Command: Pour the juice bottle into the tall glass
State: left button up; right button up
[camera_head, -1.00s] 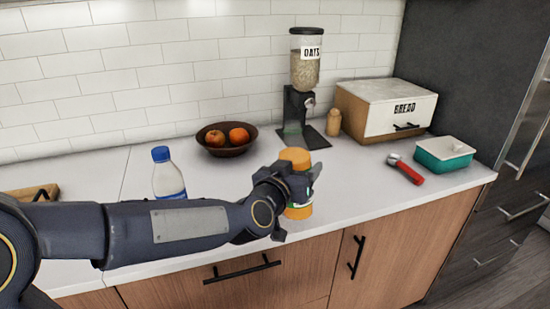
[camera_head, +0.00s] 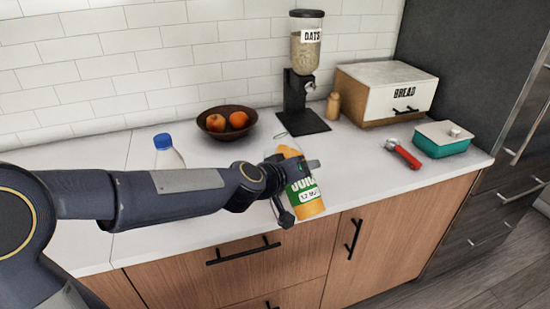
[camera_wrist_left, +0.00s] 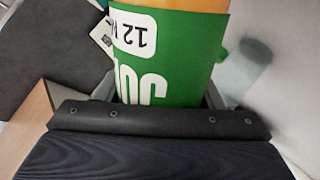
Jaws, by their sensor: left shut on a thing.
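The juice bottle (camera_head: 305,198) is orange with a green label. My left gripper (camera_head: 290,190) is shut around its middle and holds it at the counter's front edge, tilted with its upper end leaning left and back. The wrist view shows the green label (camera_wrist_left: 170,50) close up between the jaws. The tall glass is hard to make out. A faint clear outline shows just behind the bottle in the head view, and a pale see-through shape (camera_wrist_left: 245,65) beside the bottle in the wrist view may be the glass. My right gripper is not in view.
A blue-capped bottle (camera_head: 165,150) stands partly behind my left arm. A fruit bowl (camera_head: 226,132), oat dispenser (camera_head: 304,120), shaker (camera_head: 333,106) and bread box (camera_head: 385,95) stand behind. A red-handled tool (camera_head: 405,156) and teal container (camera_head: 442,142) lie right. The counter between is clear.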

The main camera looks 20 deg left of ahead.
pick_arm(q)
jog(key=shift+s+d+n+g+h, duration=0.2)
jog(key=shift+s+n+g+h, duration=0.1)
jog(key=shift+n, duration=0.1)
jog(key=shift+d+r+p, duration=0.1)
jog(key=shift+r+p, duration=0.25)
jog(key=shift+p, duration=0.45)
jog(key=shift+s+d+r+n+g+h+p, duration=0.2)
jog(key=shift+n+g+h+p, duration=0.15)
jog(key=shift+p, duration=0.45)
jog(key=shift+s+n+g+p, duration=0.15)
jog(key=shift+n+g+p, duration=0.2)
jog(key=shift+p, duration=0.15)
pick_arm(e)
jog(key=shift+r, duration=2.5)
pick_arm(q)
jog(key=shift+d+f+p, duration=0.1)
jog(key=shift+d+p, duration=0.05)
jog(key=shift+p, duration=0.3)
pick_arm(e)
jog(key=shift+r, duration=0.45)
pick_arm(q)
jog(key=shift+s+n+h, duration=0.1)
jog(key=shift+n+h, duration=0.15)
jog(key=shift+n, duration=0.05)
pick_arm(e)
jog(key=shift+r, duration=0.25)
pick_arm(q)
jog(key=shift+r+p, duration=0.2)
jog(key=shift+p, duration=0.1)
